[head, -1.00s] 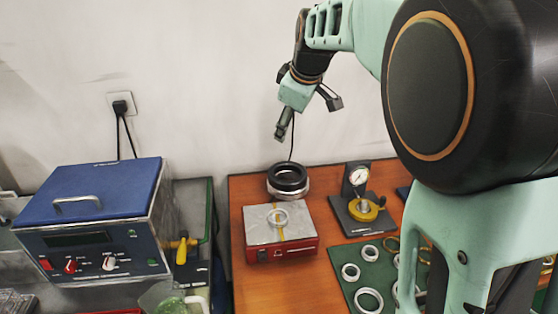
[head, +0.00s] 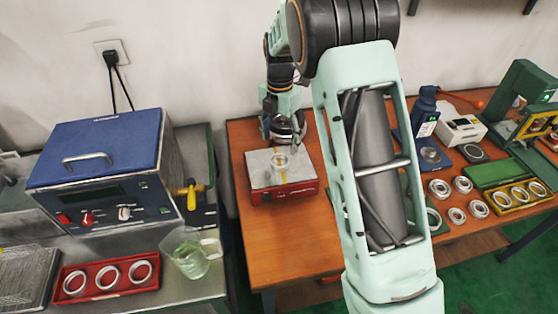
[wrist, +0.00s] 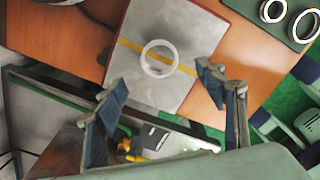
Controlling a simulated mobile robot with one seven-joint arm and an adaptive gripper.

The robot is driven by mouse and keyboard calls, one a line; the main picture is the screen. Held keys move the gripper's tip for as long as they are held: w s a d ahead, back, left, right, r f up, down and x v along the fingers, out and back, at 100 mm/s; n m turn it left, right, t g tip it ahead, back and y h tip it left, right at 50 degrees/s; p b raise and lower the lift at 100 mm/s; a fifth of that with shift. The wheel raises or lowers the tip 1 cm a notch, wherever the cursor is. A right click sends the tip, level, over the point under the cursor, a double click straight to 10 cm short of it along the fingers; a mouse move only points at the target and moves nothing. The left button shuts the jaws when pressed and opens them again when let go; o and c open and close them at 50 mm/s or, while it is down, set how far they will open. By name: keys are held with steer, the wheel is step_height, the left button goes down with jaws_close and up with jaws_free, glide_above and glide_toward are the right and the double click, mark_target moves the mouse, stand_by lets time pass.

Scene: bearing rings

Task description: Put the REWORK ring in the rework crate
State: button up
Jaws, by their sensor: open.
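A pale metal ring (wrist: 147,69) lies flat on the grey plate top of a red box (head: 285,191), over a yellow stripe. It also shows in the head view (head: 280,170), partly behind my gripper. My gripper (wrist: 163,84) is open above the plate, its two fingers apart on either side of the ring's near edge in the wrist view, with nothing between them. A red crate (head: 108,292) with three pale rings in a row stands on the left bench. I can read no REWORK label on a ring or crate.
A beaker of greenish liquid (head: 190,256) stands right of the red crate, and a blue instrument (head: 100,150) behind it. A yellow tray of rings (head: 521,204) and loose rings lie at right. The wooden table (head: 262,240) is clear in front of the red box.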

mark_target(279, 161)
step_height(279, 161, down, 7)
steer(key=shift+s+a+f+p, duration=0.1)
steer(key=shift+f+p, duration=0.05)
steer(key=shift+p, duration=0.4)
steer(key=shift+c, duration=0.4)
steer(key=c, duration=1.3)
